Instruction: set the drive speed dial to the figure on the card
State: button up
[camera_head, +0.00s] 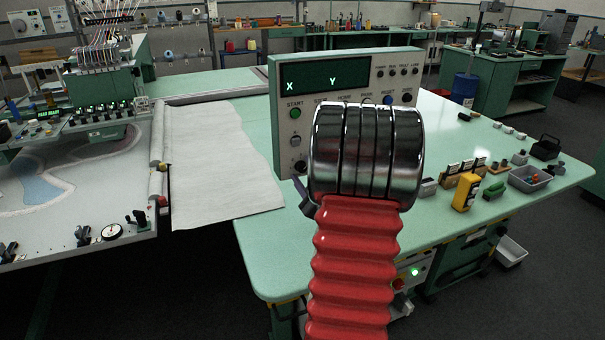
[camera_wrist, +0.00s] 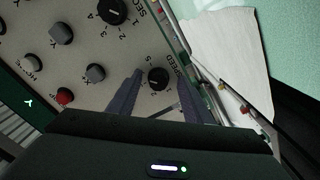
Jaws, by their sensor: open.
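In the wrist view the dark round speed dial (camera_wrist: 158,79) sits on the pale panel (camera_wrist: 118,50), beside the lettering "SPEED" and some printed figures. Its exact pointer setting is too small to read. My gripper (camera_wrist: 163,70) is open, with one dark finger on each side of the dial in the picture; I cannot tell whether either touches it. In the head view the control box (camera_head: 384,84) stands on the green table, its lower front hidden behind my arm. The dial and my gripper are hidden there. I cannot identify the card with its figure in either view.
A larger black dial (camera_wrist: 112,11), grey knobs and a red button (camera_wrist: 65,96) share the panel. White cloth (camera_head: 220,160) lies left of the box. A yellow item (camera_head: 466,192), a grey tray (camera_head: 530,179) and small parts stand right on the table.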

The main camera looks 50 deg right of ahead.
jog(key=v, duration=1.3)
jog(key=shift+s+a, duration=0.15)
jog(key=shift+s, duration=0.1)
jog(key=shift+f, duration=0.1)
jog(key=w+a+r+m+g+y, duration=0.1)
jog(key=w+a+r+m+g, duration=0.15)
jog(key=w+a, duration=0.4)
jog(key=w+a+r+m+g+y, duration=0.1)
jog(key=w+a+g+y, duration=0.2)
jog(key=a, duration=0.7)
jog(key=s+a+g+y, duration=0.1)
jog(key=s+a, duration=0.3)
jog(key=a, duration=0.4)
jog(key=s+a+g+y, duration=0.2)
jog(key=s+a, duration=0.1)
jog(key=a, duration=0.6)
jog(key=s+a+g+y, duration=0.1)
jog(key=s+a, duration=0.3)
jog(key=a, duration=0.5)
jog(key=shift+s+a+y, duration=0.25)
jog(key=shift+s+y, duration=0.05)
jog(key=shift+y, duration=0.3)
